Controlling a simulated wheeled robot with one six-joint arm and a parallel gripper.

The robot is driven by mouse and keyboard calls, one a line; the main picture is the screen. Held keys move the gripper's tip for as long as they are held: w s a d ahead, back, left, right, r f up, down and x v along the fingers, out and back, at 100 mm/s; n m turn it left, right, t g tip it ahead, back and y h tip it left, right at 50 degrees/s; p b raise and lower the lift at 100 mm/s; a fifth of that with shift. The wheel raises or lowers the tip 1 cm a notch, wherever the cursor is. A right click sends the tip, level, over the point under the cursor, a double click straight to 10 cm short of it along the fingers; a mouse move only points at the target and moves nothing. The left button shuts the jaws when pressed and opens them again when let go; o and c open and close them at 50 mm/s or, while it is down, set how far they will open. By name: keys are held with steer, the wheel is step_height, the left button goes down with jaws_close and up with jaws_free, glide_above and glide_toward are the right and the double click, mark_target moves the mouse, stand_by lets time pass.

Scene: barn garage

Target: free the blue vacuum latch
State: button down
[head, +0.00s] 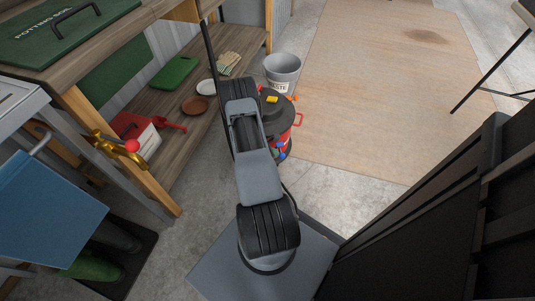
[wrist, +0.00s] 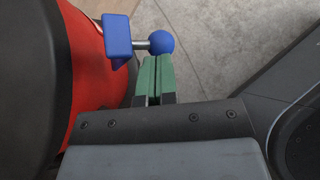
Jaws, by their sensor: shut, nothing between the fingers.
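The blue vacuum latch (wrist: 117,38) is at the top of the wrist view. It has a blue block against the red drum, a short metal pin, and a round blue ball (wrist: 161,42) at the pin's right end. My gripper (wrist: 156,60) has green fingers, shut and empty, with tips right at the lower edge of the ball; I cannot tell whether they touch it. The vacuum (head: 273,112), red with a dark lid, stands on the floor in the head view, partly behind my arm. A small blue part of the latch (head: 281,148) shows there. My fingers are hidden in that view.
A grey bucket (head: 282,70) stands behind the vacuum. A wooden bench with a lower shelf (head: 168,105) runs along the left. A black cabinet (head: 430,215) fills the lower right. The plywood sheet (head: 365,95) right of the vacuum is clear.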

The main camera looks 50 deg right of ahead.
steer(key=shift+s+d+f, duration=0.3)
steer(key=shift+d+f, duration=0.15)
steer(key=f+b, duration=0.1)
steer(key=s+f+b, duration=0.1)
steer(key=a+f+b, duration=0.1)
steer(key=shift+s, duration=0.3)
stand_by(0.4)
